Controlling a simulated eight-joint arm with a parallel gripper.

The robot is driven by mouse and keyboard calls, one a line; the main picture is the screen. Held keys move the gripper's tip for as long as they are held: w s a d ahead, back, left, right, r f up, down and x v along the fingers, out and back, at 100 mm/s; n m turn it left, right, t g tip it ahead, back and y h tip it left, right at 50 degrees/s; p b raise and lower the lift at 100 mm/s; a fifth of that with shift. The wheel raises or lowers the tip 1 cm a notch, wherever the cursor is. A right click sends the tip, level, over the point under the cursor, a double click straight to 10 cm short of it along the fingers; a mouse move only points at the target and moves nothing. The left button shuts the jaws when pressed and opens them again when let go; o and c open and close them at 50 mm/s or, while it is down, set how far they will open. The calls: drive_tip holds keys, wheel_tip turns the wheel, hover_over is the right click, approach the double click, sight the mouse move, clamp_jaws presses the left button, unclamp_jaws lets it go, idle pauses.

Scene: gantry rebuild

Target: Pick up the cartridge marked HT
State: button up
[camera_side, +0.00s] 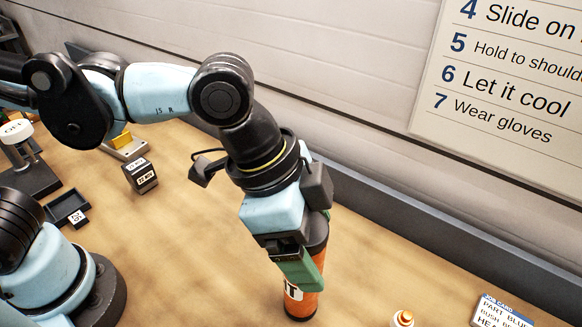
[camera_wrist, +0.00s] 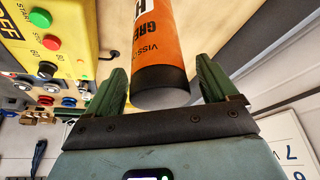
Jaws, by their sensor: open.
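An orange cartridge (camera_side: 306,302) with black ends stands upright on the bench, partly hidden behind my gripper (camera_side: 303,272). Its white label shows a partial mark ending in T. In the wrist view the cartridge (camera_wrist: 165,45) shows orange with a black end and the cut-off letters "GRE", "H" and "VISSO". My gripper's two green fingers (camera_wrist: 160,78) are open, one on each side of the cartridge's black end, with a visible gap at each side. The full mark is not readable in either view.
A small orange-and-white item (camera_side: 403,318) and a job card (camera_side: 498,312) lie right of the cartridge. A dark marked block (camera_side: 141,177) and a small black tray (camera_side: 66,210) are at left. A yellow button box (camera_wrist: 70,22) shows in the wrist view. A grey ledge (camera_side: 440,230) runs behind.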

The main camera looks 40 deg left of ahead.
drive_tip(key=shift+c, duration=0.4)
clamp_jaws()
drive_tip(key=shift+r, duration=0.1)
